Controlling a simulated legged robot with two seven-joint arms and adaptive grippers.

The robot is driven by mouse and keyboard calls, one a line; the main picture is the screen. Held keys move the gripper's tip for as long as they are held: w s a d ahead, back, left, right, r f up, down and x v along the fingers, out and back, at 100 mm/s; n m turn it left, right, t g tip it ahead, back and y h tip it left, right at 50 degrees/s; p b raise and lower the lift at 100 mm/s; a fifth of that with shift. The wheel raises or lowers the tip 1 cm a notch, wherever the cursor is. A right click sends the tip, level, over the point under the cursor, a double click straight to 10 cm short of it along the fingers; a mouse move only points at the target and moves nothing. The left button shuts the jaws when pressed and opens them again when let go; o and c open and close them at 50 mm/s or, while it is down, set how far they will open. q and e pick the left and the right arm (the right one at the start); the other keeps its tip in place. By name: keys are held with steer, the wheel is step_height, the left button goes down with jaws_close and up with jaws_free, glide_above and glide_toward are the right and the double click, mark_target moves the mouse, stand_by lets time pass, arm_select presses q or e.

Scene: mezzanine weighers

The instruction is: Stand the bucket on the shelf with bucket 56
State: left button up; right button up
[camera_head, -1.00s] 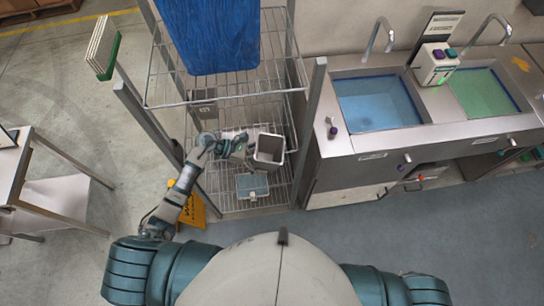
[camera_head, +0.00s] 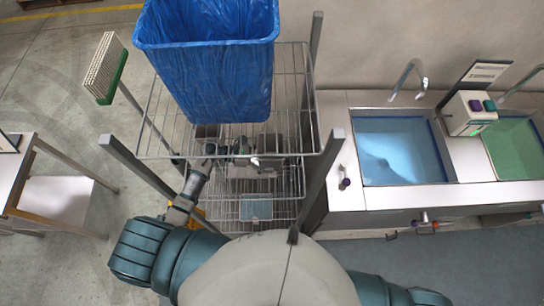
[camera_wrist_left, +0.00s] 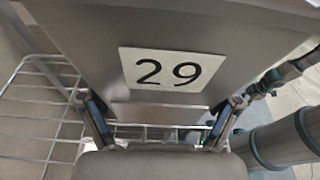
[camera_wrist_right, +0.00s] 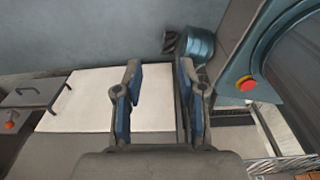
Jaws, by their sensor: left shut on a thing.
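A grey bucket with a white plate reading 29 (camera_wrist_left: 230,30) fills the top of the left wrist view. My left gripper (camera_wrist_left: 157,108) is shut on it, one finger showing at each side below the plate. In the head view the left gripper (camera_head: 245,155) is inside the wire rack, partly hidden by the upper shelf's wires. Another grey bucket (camera_head: 207,131) stands at the left on a rack shelf; its number cannot be read. My right gripper (camera_wrist_right: 158,105) is open and empty in the right wrist view.
The wire rack (camera_head: 308,130) has upright posts at its sides. A large blue-lined bin (camera_head: 210,75) stands on its upper shelf. A light blue container (camera_head: 256,209) sits low in the rack.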

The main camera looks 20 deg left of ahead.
arm_select(q)
steer(key=shift+a+f, duration=0.15)
steer(key=shift+a, duration=0.15)
steer(key=f+b, duration=0.2)
steer(key=f, duration=0.1)
steer(key=shift+a, duration=0.35)
steer(key=f+b, duration=0.1)
steer(key=d+f, duration=0.1)
steer(key=f, duration=0.1)
steer(key=shift+d+b, duration=0.15)
steer(key=shift+b, duration=0.25)
steer(key=shift+f, duration=0.2)
steer(key=shift+a, duration=0.5)
steer(key=shift+a+f, duration=0.1)
steer(key=shift+d+f+b, duration=0.2)
steer(key=shift+d+b, duration=0.15)
steer(key=shift+d+f, duration=0.15)
steer(key=shift+f, duration=0.05)
steer(key=o, duration=1.4)
steer(key=shift+a, duration=0.25)
arm_select(e)
steer(key=f, duration=0.1)
steer(key=a+f, duration=0.1)
steer(key=f, duration=0.2)
steer(key=shift+w+a+f, duration=0.2)
steer(key=shift+w+f, duration=0.15)
